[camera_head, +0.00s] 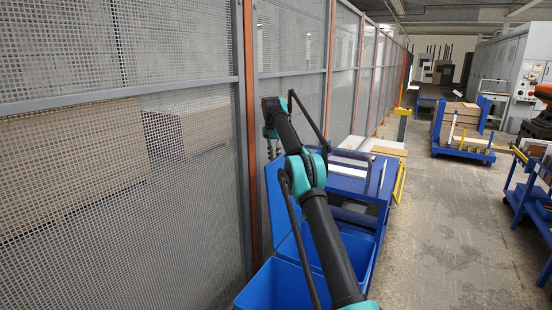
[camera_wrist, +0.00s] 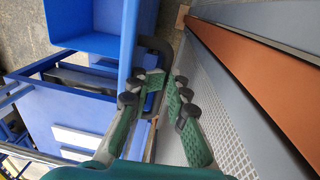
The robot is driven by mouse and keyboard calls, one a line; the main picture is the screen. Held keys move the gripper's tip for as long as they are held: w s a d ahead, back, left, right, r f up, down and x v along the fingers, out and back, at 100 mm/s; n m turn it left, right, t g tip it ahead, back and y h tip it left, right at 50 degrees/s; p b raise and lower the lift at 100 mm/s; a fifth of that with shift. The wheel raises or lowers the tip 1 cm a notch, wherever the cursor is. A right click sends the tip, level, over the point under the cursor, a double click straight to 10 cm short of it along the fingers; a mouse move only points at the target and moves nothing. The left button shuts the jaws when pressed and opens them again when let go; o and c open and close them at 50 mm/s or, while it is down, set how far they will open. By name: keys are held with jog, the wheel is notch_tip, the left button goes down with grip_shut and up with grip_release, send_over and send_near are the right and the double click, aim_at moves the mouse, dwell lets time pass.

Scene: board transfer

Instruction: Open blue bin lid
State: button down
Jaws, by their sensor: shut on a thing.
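The blue bin (camera_head: 283,285) stands at the bottom of the head view, with its top open. Its blue lid (camera_head: 277,203) is raised, standing steeply beside the mesh fence. In the wrist view the lid shows as a narrow blue strip seen nearly edge-on (camera_wrist: 126,55), close to the left finger. My gripper (camera_head: 270,133) is at the lid's upper end, near the fence. In the wrist view my gripper (camera_wrist: 165,86) has its green fingers close together around a dark part at the lid's edge. The exact grip is partly hidden by the fingers.
The mesh fence (camera_head: 120,120) with its orange post (camera_head: 249,110) runs close along the left. A blue cart (camera_head: 352,182) with boards stands just beyond the bins. Another loaded blue cart (camera_head: 463,146) is farther off.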

jog(key=shift+w+a+f, duration=0.25)
jog(key=shift+a+f, duration=0.2)
jog(key=shift+f, duration=0.1)
jog(key=shift+w+f, duration=0.15)
jog(key=c, duration=1.6)
grip_release()
jog(key=shift+w+d, duration=0.1)
jog(key=shift+d, duration=0.2)
jog(key=shift+d, duration=0.1)
